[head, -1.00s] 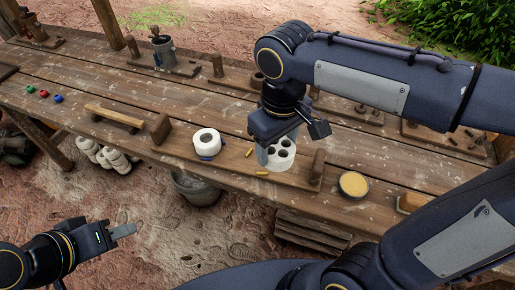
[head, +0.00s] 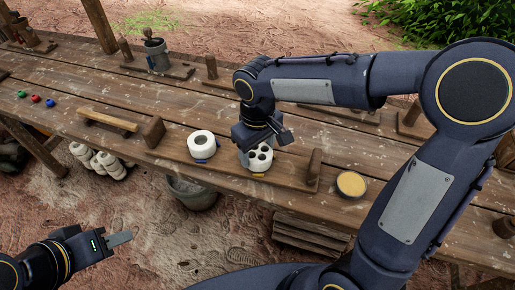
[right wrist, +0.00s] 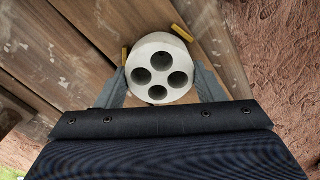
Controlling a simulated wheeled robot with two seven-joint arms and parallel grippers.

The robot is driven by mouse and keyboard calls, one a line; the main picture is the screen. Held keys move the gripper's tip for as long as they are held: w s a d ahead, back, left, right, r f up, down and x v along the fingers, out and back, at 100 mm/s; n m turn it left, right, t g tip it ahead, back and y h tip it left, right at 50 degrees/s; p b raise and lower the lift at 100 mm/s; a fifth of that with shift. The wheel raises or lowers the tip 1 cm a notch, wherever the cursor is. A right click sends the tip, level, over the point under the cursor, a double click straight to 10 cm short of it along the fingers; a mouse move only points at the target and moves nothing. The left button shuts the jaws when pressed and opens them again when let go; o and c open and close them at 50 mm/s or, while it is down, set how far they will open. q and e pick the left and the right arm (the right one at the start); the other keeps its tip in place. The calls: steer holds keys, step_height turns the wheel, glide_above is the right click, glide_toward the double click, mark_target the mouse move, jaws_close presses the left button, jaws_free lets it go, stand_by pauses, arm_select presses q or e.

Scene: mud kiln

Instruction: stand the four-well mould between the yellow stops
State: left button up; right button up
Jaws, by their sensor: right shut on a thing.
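The four-well mould (head: 262,163) is a white cylinder with four round holes in its top. It stands upright on or just above the wooden board; I cannot tell if it touches. My right gripper (right wrist: 160,88) is shut on its sides. In the head view one yellow stop (head: 258,175) shows at its front base; the other is hidden. In the right wrist view one yellow stop (right wrist: 182,33) is at the mould's upper right edge and another (right wrist: 125,56) at its upper left. My left gripper (head: 120,239) is away from the bench, its opening unclear.
A white single-hole mould (head: 201,140) stands left on the same board, with blue stops (head: 201,161) at its base. Wooden end blocks (head: 153,132) and (head: 314,168) bound the board. A bowl of yellow material (head: 351,185) sits to the right.

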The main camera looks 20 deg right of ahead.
mark_target(258, 151)
steer(key=shift+f, duration=0.1)
steer(key=o, duration=1.1)
steer(key=shift+r, duration=0.35)
step_height(258, 151, up, 12)
steer(key=p, duration=0.2)
steer(key=s+d+f+m+t+y, duration=0.1)
steer(key=s+d+f+m+t, duration=0.1)
steer(key=s, duration=0.3)
steer(key=s+d+f+m+t+y, duration=0.1)
steer(key=s+d+f+m, duration=0.1)
steer(key=s+d, duration=0.2)
steer(key=s+d+f+m+t+y, duration=0.1)
steer(key=s+d+f+m+t, duration=0.1)
steer(key=s, duration=0.5)
steer(key=shift+s+d+f+m+t+y, duration=0.15)
steer(key=shift+d+f+m+y, duration=0.1)
steer(key=shift+d, duration=0.1)
steer(key=shift+s+d+f+m+t+y, duration=0.1)
steer(key=shift+d+m+t+y, duration=0.05)
steer(key=shift+d+m, duration=0.15)
